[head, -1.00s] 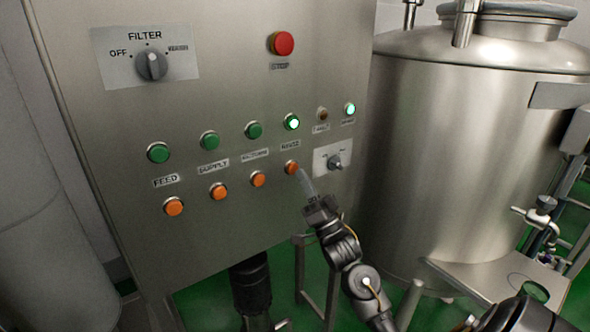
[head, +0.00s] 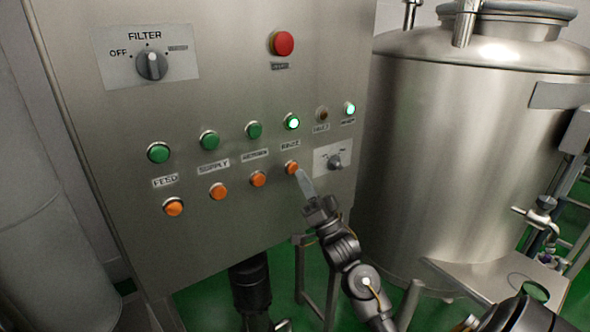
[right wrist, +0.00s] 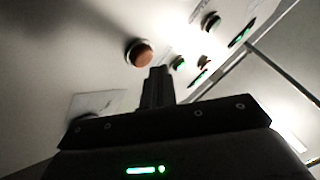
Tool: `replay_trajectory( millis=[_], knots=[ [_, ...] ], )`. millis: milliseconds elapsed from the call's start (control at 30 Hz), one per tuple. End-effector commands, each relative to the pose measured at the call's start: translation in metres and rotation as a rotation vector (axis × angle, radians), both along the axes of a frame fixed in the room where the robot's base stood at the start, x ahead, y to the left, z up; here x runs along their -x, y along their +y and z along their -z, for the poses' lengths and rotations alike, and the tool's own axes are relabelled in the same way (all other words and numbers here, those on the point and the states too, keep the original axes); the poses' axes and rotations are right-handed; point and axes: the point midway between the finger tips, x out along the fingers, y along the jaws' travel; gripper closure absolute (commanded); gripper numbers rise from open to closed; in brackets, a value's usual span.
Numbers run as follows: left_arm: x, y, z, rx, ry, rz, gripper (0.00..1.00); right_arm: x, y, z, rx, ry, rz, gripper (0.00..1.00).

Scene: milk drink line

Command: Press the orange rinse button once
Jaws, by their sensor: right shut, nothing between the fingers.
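The orange rinse button (head: 292,168) is in the lower row of the steel control panel, below the RINSE label and a lit green button (head: 291,122). My right gripper (head: 302,175) is shut and empty, its fingertips just to the lower right of the orange button. In the right wrist view an orange button (right wrist: 140,54) shows up and left of the shut fingers (right wrist: 158,72), with a visible gap in the picture. Whether the tips touch the button or the panel I cannot tell. My left gripper is not in view.
A selector switch (head: 336,161) on a pale plate sits right of the rinse button. Other orange buttons (head: 258,179) lie to its left. A red stop button (head: 281,43) and the filter knob (head: 151,66) are higher up. A steel tank (head: 455,150) stands at right.

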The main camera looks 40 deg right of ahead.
Motion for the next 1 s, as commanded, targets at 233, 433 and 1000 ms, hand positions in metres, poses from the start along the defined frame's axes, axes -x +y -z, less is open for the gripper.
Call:
replay_trajectory(
  millis=[233,433,1000],
  knots=[
    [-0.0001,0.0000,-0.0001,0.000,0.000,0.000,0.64,-0.0009,0.0000,-0.0001,0.000,0.000,0.000,1.00],
    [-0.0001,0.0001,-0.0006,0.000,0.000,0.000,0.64,-0.0068,-0.0002,-0.0004,0.000,0.000,0.000,1.00],
    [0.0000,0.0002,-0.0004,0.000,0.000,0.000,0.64,-0.0097,-0.0003,-0.0002,0.000,0.000,0.000,1.00]
  ],
)
